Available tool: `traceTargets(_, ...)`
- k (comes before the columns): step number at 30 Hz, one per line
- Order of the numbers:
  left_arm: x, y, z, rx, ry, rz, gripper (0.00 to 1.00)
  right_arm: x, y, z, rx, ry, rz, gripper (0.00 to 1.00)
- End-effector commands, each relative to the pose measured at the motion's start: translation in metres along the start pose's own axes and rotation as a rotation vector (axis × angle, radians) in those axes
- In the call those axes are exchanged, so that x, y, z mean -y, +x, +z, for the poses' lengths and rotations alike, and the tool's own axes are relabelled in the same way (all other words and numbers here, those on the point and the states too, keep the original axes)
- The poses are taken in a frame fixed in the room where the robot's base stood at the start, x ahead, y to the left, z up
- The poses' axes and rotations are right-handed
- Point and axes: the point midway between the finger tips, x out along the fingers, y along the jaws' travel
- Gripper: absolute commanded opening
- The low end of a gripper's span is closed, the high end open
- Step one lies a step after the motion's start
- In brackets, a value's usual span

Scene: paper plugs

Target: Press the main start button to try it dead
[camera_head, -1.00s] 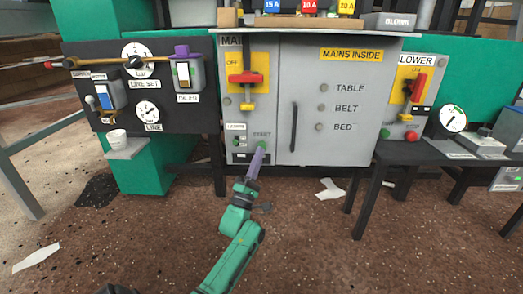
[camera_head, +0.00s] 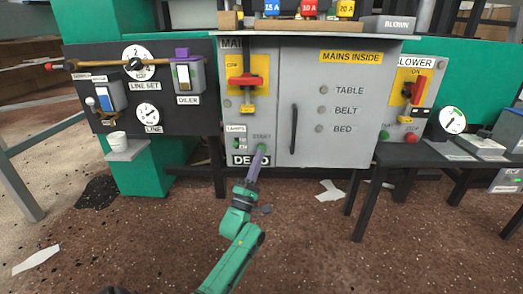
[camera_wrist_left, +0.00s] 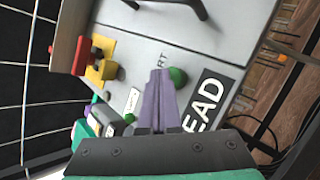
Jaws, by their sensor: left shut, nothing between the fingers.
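The green start button (camera_head: 262,147) sits low on the grey mains cabinet (camera_head: 263,80), under the word START. In the left wrist view the button (camera_wrist_left: 178,75) is a green dome right beside my fingertips. My left gripper (camera_head: 257,155) has purple fingers, shut and empty, pointing up at the button; it also shows in the left wrist view (camera_wrist_left: 160,76). I cannot tell whether the tips touch the button. A DEAD plate (camera_head: 251,160) shows just below the button. The red main switch handle (camera_head: 246,80) lies crosswise on its yellow plate. My right gripper is out of view.
A lamps switch (camera_head: 237,143) is left of the button. The cabinet door has a dark handle (camera_head: 294,128). A dark panel (camera_head: 175,120) with dials stands left; the blower box (camera_head: 408,100) stands right. Paper scraps (camera_head: 329,191) lie on the floor.

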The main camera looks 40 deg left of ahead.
Motion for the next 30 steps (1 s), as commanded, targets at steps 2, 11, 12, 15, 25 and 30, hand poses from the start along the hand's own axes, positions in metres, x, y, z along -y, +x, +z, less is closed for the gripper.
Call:
traceTargets(2,-0.005,-0.002,0.003,-0.001,-0.001,-0.002,0.0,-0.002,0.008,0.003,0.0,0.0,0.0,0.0)
traceTargets(11,-0.006,-0.007,0.006,0.0,-0.001,0.001,0.0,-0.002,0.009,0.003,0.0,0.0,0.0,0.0)
traceTargets(12,-0.006,-0.007,0.006,0.0,-0.001,0.001,0.0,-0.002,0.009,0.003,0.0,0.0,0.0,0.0)
traceTargets(15,-0.008,-0.008,0.007,0.0,-0.001,0.0,0.0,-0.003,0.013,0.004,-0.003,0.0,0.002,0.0)
traceTargets(25,-0.025,-0.029,0.023,0.0,-0.001,-0.002,0.0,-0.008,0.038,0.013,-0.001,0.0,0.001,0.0)
traceTargets(30,-0.032,-0.04,0.03,0.0,0.0,-0.001,0.0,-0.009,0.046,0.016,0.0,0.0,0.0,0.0)
